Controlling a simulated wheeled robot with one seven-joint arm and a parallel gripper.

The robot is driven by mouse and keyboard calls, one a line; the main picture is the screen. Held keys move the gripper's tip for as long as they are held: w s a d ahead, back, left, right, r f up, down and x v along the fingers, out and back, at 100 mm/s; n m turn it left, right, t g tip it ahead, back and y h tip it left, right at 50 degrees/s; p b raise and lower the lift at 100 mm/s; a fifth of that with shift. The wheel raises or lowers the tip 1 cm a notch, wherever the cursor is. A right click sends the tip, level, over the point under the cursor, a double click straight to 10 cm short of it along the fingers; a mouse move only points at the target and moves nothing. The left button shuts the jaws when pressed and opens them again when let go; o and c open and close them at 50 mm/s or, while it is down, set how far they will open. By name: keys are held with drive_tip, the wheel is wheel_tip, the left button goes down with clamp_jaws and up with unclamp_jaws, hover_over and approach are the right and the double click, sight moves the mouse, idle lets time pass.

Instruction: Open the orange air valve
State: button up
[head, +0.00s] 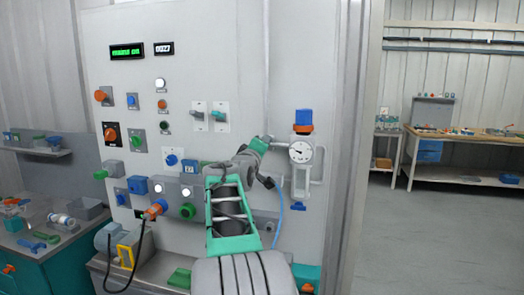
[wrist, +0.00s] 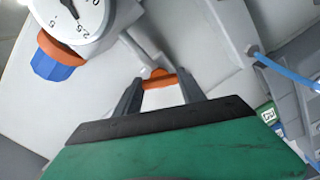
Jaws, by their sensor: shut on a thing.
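The orange air valve handle (wrist: 158,82) shows in the wrist view as a short orange bar with a rounded middle. It lies across the gap between the two fingertips of my gripper (wrist: 160,84), which is shut on it. In the head view my gripper (head: 268,141) is at the panel, just left of the round pressure gauge, and the handle is hidden there. The white pressure gauge (head: 300,152) also shows in the wrist view (wrist: 72,14), cut off by the top edge.
A blue cap with an orange ring (head: 304,121) sits above the gauge. A blue hose (head: 281,214) hangs below. The panel (head: 220,60) carries several knobs and switches to the left. A workbench (head: 465,145) stands far right, with clear floor before it.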

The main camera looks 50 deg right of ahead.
drive_tip(key=shift+n, duration=1.6)
drive_tip(key=o, duration=1.4)
drive_tip(key=shift+c, duration=0.2)
drive_tip(key=b+v, duration=0.2)
drive_tip(key=v, duration=0.5)
drive_tip(key=shift+s+a+b, duration=0.2)
drive_tip(key=shift+a+b, duration=0.15)
drive_tip(key=shift+a, duration=0.05)
